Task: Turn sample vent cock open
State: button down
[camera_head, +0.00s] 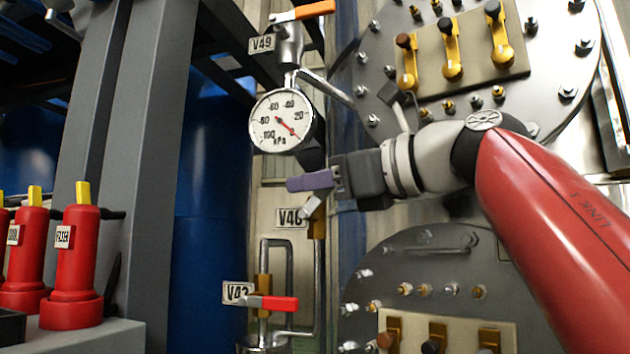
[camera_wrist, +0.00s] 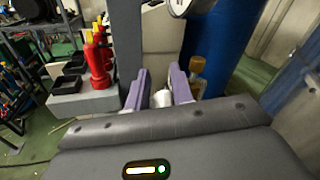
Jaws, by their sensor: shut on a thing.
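My gripper (camera_head: 308,181) reaches in from the right with its purple fingers just above the V46 label (camera_head: 290,217). In the wrist view, my gripper (camera_wrist: 160,90) has a silvery piece (camera_wrist: 162,99) between its two fingers. This seems to be the handle of the V46 cock (camera_head: 313,208), whose silver part and brass body show just below the fingers. A brass fitting (camera_wrist: 197,66) stands beside the right finger in the wrist view. The fingers hide most of the handle, so its exact angle cannot be told. No label with the words "sample vent" is readable.
A pressure gauge (camera_head: 282,121) hangs close above my gripper, under the orange-handled V49 valve (camera_head: 304,12). The red-handled V43 valve (camera_head: 272,303) is below. Flanged plates with brass valves (camera_head: 451,55) stand right. Red bottles (camera_head: 75,265) stand left of a grey post (camera_head: 163,130).

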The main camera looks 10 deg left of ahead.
jog(key=shift+w+a+r+h, duration=0.1)
jog(key=shift+w+h, duration=0.05)
jog(key=shift+h, duration=0.15)
dwell(0.5)
jog(key=c, duration=1.3)
grip_release()
jog(key=v, duration=0.7)
jog(key=shift+d, duration=0.4)
